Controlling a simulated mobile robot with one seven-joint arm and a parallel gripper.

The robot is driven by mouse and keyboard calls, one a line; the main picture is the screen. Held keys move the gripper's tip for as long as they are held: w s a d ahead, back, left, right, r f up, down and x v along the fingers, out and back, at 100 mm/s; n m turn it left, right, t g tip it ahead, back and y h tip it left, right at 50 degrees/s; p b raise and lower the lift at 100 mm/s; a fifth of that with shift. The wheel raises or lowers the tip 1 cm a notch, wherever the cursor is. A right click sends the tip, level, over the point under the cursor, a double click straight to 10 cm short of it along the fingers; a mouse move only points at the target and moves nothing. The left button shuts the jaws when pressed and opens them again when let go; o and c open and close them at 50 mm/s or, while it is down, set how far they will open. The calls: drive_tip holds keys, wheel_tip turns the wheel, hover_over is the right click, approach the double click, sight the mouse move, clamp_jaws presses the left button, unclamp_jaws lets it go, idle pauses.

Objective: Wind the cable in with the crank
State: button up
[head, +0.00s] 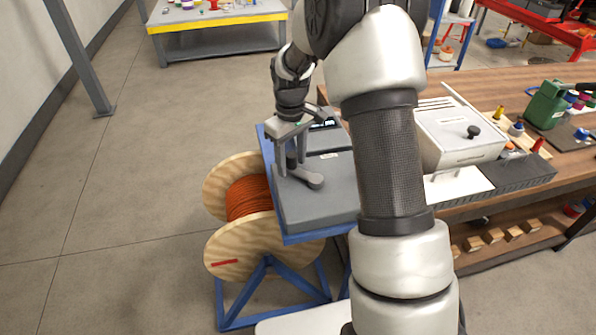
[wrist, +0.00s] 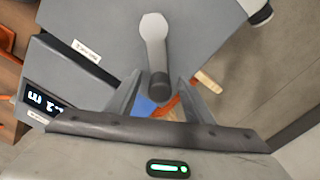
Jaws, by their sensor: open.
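The grey crank (head: 313,180) lies on top of a grey winder box (head: 335,200) on a blue stand. In the wrist view the crank arm (wrist: 153,40) runs from its wide hub down to a dark round handle knob (wrist: 161,88). My gripper (head: 290,153) is open over the handle end; in the wrist view its fingertips (wrist: 160,91) stand on either side of the knob, with gaps visible. The orange cable (head: 247,198) is wound on a wooden drum (head: 235,248) below left of the box. A strip of it shows in the wrist view (wrist: 170,104).
A lit display (wrist: 42,103) on the box shows a short reading, hard to make out. A wooden workbench (head: 475,90) with a white-lidded box (head: 460,140) stands to the right. The floor on the left is clear. A yellow-edged table (head: 215,22) stands behind.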

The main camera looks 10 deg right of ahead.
drive_tip(key=c, duration=1)
drive_tip(key=shift+w+d, duration=0.1)
drive_tip(key=shift+w+d+p, duration=0.2)
drive_tip(key=shift+w+d, duration=0.15)
drive_tip(key=shift+d, duration=0.2)
drive_tip(key=shift+w+d+p, duration=0.15)
drive_tip(key=shift+w+d, duration=0.15)
drive_tip(key=shift+d, duration=0.2)
drive_tip(key=shift+c, duration=0.4)
drive_tip(key=shift+d, duration=0.2)
